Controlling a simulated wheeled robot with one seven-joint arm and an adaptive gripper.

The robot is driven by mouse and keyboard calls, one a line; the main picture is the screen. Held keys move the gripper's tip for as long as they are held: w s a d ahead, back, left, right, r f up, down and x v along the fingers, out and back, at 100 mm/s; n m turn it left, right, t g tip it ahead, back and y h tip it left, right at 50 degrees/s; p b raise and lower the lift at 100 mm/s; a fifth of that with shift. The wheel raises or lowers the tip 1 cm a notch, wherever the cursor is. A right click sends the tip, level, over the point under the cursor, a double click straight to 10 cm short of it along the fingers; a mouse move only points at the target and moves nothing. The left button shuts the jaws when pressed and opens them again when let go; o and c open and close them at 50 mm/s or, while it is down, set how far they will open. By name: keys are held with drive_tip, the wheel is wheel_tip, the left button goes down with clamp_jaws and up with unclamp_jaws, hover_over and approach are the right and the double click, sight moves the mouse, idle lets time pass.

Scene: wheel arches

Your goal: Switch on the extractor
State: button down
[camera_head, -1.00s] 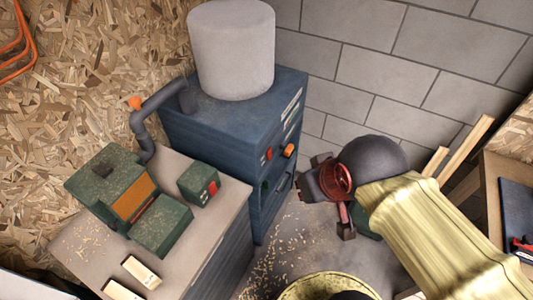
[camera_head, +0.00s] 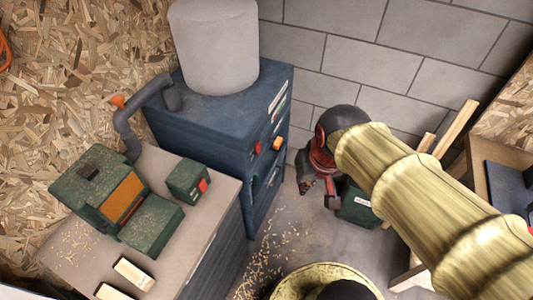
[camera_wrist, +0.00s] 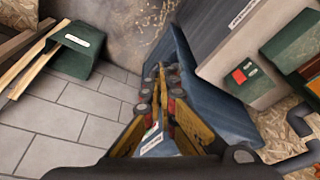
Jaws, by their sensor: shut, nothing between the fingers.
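The extractor (camera_head: 200,128) is a dark blue cabinet with a grey cylindrical bag (camera_head: 215,45) on top. Its front carries a red control (camera_head: 257,147) and an orange control (camera_head: 278,143). My gripper (camera_head: 313,188) is to the right of that front, apart from it, pointing down. In the wrist view my gripper (camera_wrist: 160,75) has its fingers together, with nothing held. A dark blue surface (camera_wrist: 215,95) lies just right of the fingers there. The extractor's controls are not clearly visible in the wrist view.
A bench (camera_head: 215,205) left of the extractor holds a green machine (camera_head: 110,195) and a green box with a red button (camera_head: 188,180). A grey hose (camera_head: 128,130) runs to the extractor. A green container (camera_head: 357,205) and timber stand behind my arm. Chips litter the floor.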

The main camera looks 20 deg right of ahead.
sight(258, 147)
drive_tip(key=w+d+f+m+y+b, duration=0.1)
drive_tip(key=w+d+f+m+y, duration=0.25)
drive_tip(key=w+f+m, duration=0.65)
drive_tip(key=w+d+f+m+y+b, duration=0.15)
drive_tip(key=w+d+f+m, duration=0.35)
drive_tip(key=w+f+m, duration=0.5)
drive_tip(key=w+d+m+t, duration=0.1)
drive_tip(key=w+m+t, duration=0.1)
drive_tip(key=w+m, duration=0.3)
drive_tip(key=shift+w+d+r+y+p, duration=0.3)
drive_tip(key=shift+w+r+p, duration=0.1)
drive_tip(key=w+a+r+b+x, duration=0.1)
drive_tip(key=b+x, duration=0.3)
drive_tip(key=x, duration=0.8)
drive_tip(key=shift+w+a, duration=0.5)
drive_tip(key=shift+r, duration=0.1)
